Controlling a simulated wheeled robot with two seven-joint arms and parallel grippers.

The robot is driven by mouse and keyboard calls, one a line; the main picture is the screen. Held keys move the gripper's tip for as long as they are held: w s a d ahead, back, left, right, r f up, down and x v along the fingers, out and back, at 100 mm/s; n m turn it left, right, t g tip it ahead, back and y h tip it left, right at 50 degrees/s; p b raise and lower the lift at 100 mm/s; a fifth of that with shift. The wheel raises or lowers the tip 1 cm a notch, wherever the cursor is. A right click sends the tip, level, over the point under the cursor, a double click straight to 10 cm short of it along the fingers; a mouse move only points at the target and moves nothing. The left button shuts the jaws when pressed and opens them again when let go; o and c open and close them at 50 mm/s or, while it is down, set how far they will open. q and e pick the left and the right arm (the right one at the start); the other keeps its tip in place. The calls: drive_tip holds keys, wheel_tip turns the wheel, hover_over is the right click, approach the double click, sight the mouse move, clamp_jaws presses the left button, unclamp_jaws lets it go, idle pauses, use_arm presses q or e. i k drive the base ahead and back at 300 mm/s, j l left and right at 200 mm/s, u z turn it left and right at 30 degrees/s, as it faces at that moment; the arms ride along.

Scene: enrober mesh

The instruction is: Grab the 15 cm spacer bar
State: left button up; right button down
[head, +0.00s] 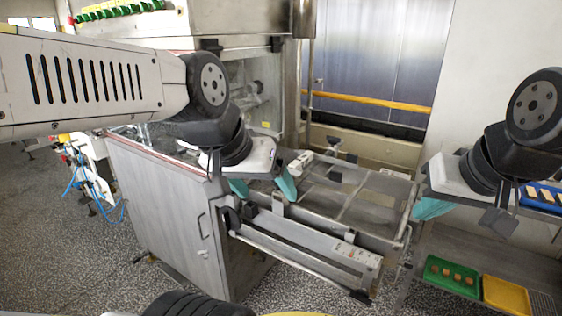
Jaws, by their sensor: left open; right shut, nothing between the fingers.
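My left gripper (262,187) is open, its two teal fingertips apart over the near left part of the machine's frame. Nothing shows held between them. My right gripper (432,207) is shut and empty, at the right end of the frame. I cannot pick out the 15 cm spacer bar for certain. A small pale block (300,163) lies on the frame just behind the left fingertips. A long metal rail (300,238) runs along the frame's near side, below the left gripper. My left gripper and arm hide part of the machine behind them.
The steel machine (165,205) has an open frame (385,185) projecting right. A blue tray (527,199) holds pale pieces at the right edge. A green tray (437,284) with brown pieces and a yellow tray (507,294) sit lower right.

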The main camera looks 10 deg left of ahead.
sight(302, 160)
drive_tip(key=u, duration=0.35)
drive_tip(key=i+j+u, duration=0.1)
drive_tip(key=i+j, duration=0.35)
drive_tip(key=i+j+u, duration=0.1)
drive_tip(key=i+j, duration=0.3)
drive_tip(key=i, duration=0.1)
